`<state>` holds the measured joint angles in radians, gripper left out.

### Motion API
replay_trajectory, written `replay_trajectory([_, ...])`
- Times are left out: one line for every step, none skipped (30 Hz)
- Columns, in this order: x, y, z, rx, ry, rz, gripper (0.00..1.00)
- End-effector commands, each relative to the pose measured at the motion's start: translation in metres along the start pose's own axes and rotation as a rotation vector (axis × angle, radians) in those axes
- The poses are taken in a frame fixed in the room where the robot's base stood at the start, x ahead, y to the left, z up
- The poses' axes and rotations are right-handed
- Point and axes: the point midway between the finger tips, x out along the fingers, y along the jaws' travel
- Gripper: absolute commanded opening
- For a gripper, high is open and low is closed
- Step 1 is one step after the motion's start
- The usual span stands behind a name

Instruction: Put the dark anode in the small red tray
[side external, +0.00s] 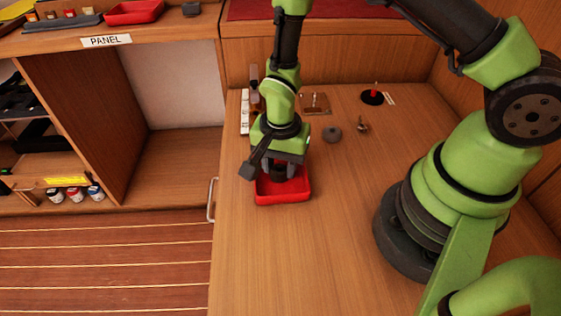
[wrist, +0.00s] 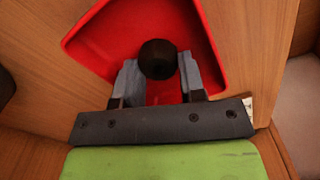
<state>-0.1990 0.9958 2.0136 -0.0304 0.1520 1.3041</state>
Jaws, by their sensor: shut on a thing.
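The small red tray (side external: 283,197) sits on the wooden worktop near its left edge. It also shows in the wrist view (wrist: 100,38), filling the upper middle. My gripper (side external: 283,168) is over the tray, pointing down. In the wrist view, my gripper (wrist: 158,72) is shut on the dark anode (wrist: 158,58), a round, nearly black piece between the two grey fingers. The anode appears within the tray's outline. I cannot tell whether it touches the tray floor. In the side view the anode is mostly hidden by the fingers.
A grey round piece (side external: 332,134) and a small metal fitting (side external: 362,126) lie behind and right of the tray. A red-and-black switch (side external: 373,95) stands farther back. Another red tray (side external: 134,12) is on the upper left shelf. The worktop in front of the tray is clear.

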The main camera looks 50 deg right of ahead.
Motion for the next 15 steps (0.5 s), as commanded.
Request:
replay_trajectory([-0.0004,-0.0002,-0.0001,0.0,0.0,-0.001,0.1])
replay_trajectory([-0.0004,-0.0002,-0.0001,0.001,0.0,-0.001,0.1])
replay_trajectory([-0.0005,-0.0001,-0.0001,0.001,0.0,0.0,0.1])
replay_trajectory([-0.0003,-0.0001,0.0,0.001,0.0,0.0,0.1])
replay_trajectory([0.0002,0.0,0.0,0.001,0.0,0.0,0.1])
replay_trajectory([0.0013,0.0001,0.0,0.001,0.0,0.001,0.1])
replay_trajectory([0.0024,0.0002,0.0,0.001,0.0,0.001,0.1])
replay_trajectory([0.0029,0.0002,0.0,0.001,0.0,0.002,0.39])
replay_trajectory([0.0025,0.0002,0.0,0.001,0.0,0.001,0.48])
replay_trajectory([0.0024,0.0001,0.0,0.001,0.0,0.001,0.48])
replay_trajectory([0.0024,0.0001,0.0,0.001,0.0,0.001,0.48])
replay_trajectory([0.0023,0.0001,0.0,0.001,0.0,0.001,0.48])
replay_trajectory([0.0023,0.0001,0.0,0.001,0.0,0.001,0.48])
replay_trajectory([0.0023,0.0001,0.0,0.001,0.0,0.001,0.48])
replay_trajectory([0.0023,0.0001,0.0,0.001,0.0,0.001,0.48])
